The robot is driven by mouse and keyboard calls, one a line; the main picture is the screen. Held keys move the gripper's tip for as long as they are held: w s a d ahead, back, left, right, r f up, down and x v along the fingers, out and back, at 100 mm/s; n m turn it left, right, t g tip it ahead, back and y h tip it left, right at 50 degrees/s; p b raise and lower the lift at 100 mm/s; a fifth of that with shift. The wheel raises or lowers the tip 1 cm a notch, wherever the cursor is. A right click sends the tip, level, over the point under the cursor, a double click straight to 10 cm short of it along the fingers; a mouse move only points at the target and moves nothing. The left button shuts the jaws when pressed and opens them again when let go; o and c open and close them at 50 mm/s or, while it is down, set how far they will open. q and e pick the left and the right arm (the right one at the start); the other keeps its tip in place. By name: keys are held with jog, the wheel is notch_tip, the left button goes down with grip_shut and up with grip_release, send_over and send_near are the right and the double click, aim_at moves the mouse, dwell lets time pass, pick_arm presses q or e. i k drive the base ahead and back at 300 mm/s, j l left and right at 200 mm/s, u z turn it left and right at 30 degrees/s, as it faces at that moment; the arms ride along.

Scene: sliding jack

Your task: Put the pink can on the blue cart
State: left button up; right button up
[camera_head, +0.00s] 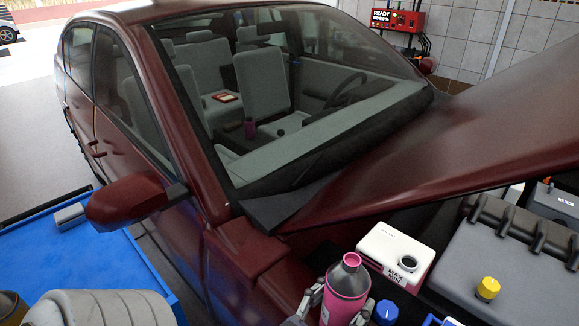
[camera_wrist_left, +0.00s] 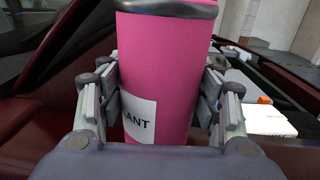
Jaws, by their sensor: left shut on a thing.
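The pink can (camera_head: 347,290) stands upright at the bottom of the head view, beside a white reservoir in the engine bay. My left gripper (camera_head: 338,306) has a finger on each side of the can. In the left wrist view, the pink can (camera_wrist_left: 160,75) fills the middle between the fingers of my left gripper (camera_wrist_left: 160,100), with part of a white label reading "LANT". Both fingers touch its sides. The blue cart (camera_head: 110,264) is at the lower left, beside the car. My right gripper is not in view.
The dark red car (camera_head: 170,110) with its raised hood (camera_head: 450,155) stands between the can and much of the cart. Its side mirror (camera_head: 128,203) overhangs the cart's edge. The white reservoir (camera_head: 395,252) is right of the can.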

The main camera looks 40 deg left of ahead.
aim_at(35, 285)
jog(key=k+j, duration=0.25)
jog(key=k, duration=0.25)
jog(key=k+j, duration=0.25)
jog(key=k, duration=0.25)
jog(key=k+u, duration=0.1)
jog(key=u, duration=0.3)
jog(key=k+j+u, duration=0.1)
jog(key=u, duration=0.35)
jog(key=k+j+u, duration=0.1)
jog(key=u, duration=0.3)
jog(key=i+u, duration=0.15)
jog(key=i, duration=0.35)
